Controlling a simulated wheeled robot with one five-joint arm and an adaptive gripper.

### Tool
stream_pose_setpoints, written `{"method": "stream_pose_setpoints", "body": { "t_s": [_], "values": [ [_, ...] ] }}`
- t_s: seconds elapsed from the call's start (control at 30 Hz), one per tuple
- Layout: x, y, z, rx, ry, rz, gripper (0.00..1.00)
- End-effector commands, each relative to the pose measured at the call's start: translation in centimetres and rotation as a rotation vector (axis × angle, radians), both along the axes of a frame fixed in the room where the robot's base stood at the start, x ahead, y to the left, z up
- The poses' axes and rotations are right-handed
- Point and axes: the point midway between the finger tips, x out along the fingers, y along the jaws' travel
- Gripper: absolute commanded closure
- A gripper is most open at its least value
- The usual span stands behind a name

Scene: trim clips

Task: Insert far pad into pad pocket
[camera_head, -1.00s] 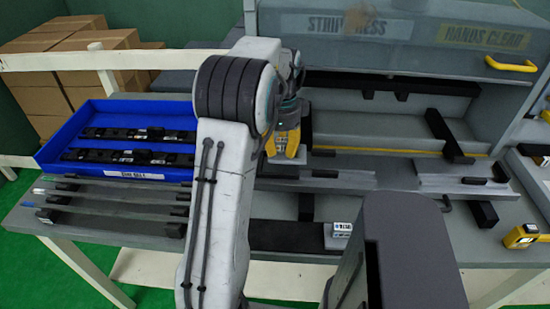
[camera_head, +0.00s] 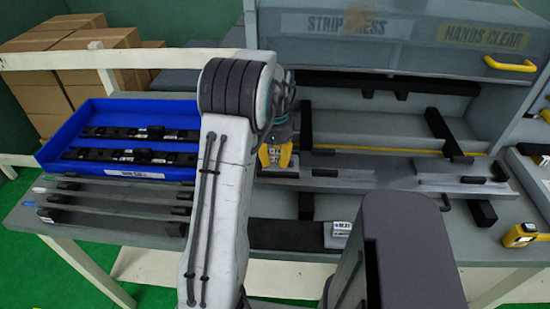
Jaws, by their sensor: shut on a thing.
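My gripper (camera_head: 275,156) has orange fingertips and is shut on a small piece between them, seen only as a pale and dark patch; I take it for the far pad. It is just above the left end of a grey rail fixture (camera_head: 345,184) on the bench. Whether the piece touches the fixture I cannot tell. Small black blocks (camera_head: 327,173) sit along the rail. The pad pocket cannot be made out; my arm and fingers cover the fixture's left end.
A blue tray (camera_head: 115,173) with black clip strips stands at left, with several grey bars (camera_head: 110,202) in front. The grey press (camera_head: 400,40) with a yellow handle (camera_head: 510,64) stands behind. A small white-labelled block (camera_head: 340,229) and a yellow device (camera_head: 519,235) lie on the bench.

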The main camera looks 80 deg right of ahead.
Motion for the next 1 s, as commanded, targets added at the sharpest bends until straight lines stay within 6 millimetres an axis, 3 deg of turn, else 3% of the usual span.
{"method": "stream_pose_setpoints", "body": {
  "t_s": [0.2,0.23,0.43,0.77,1.0],
  "values": [
    [0.0,0.0,-0.4,0.0,0.0,0.0,1.0],
    [0.0,0.0,-0.3,0.0,0.0,0.0,0.66],
    [0.0,0.0,-0.3,0.0,0.0,0.0,0.48],
    [0.0,0.0,0.2,-0.001,0.0,0.0,0.48],
    [0.0,-0.1,3.0,-0.006,0.001,0.0,0.48]
  ]
}}
